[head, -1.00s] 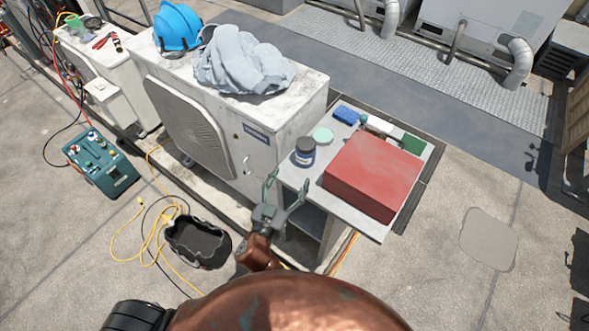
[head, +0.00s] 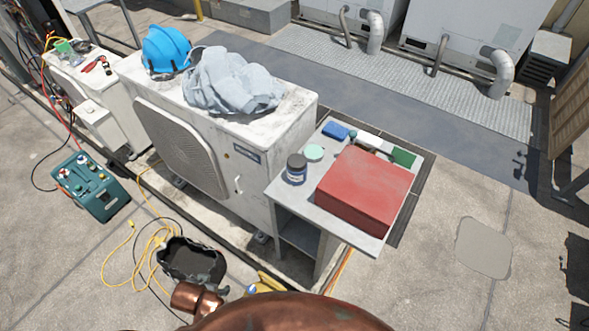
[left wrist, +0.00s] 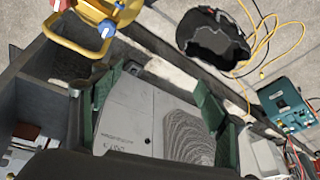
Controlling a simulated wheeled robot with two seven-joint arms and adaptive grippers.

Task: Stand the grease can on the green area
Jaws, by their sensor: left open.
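The grease can (head: 296,169), dark-lidded with a blue and white label, stands upright near the left edge of the small grey table (head: 345,237). A dark green patch (head: 404,158) lies at the table's far right corner, behind the red box. A pale mint round piece (head: 314,153) lies just behind the can; I cannot tell what it is. My left gripper is out of the head view, where only copper arm parts show at the bottom. In the left wrist view my left gripper (left wrist: 160,78) is open and empty. The can is not seen there. My right gripper is not in view.
A large red box (head: 364,188) fills much of the table, with a blue item (head: 336,131) behind. A condenser (head: 222,163) stands left of the table, bearing a grey cloth (head: 232,80) and blue helmet (head: 167,49). A black bag (head: 190,261) lies on the ground.

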